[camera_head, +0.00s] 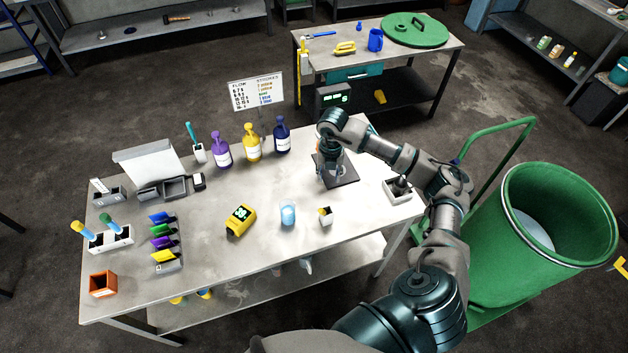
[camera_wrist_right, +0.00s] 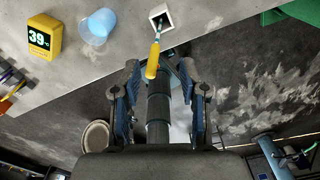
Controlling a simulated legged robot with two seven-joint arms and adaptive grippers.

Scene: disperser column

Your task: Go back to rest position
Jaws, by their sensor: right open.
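In the head view my right arm reaches over the right part of the grey workbench (camera_head: 265,190). Its gripper (camera_head: 328,160) points down above a dark stand plate (camera_head: 342,178), and the arm hides part of the equipment there. In the right wrist view the two blue-padded fingers of the right gripper (camera_wrist_right: 160,92) are spread apart. A dark cylinder (camera_wrist_right: 159,118) shows between them; whether it is touched cannot be told. My left gripper is not in view.
A yellow meter (camera_head: 240,219), a blue cup (camera_head: 288,212) and a white holder (camera_head: 326,216) stand near the bench front. Purple (camera_head: 221,150), yellow (camera_head: 252,143) and dark blue bottles (camera_head: 282,136) stand behind. A green drum (camera_head: 560,215) is at the right.

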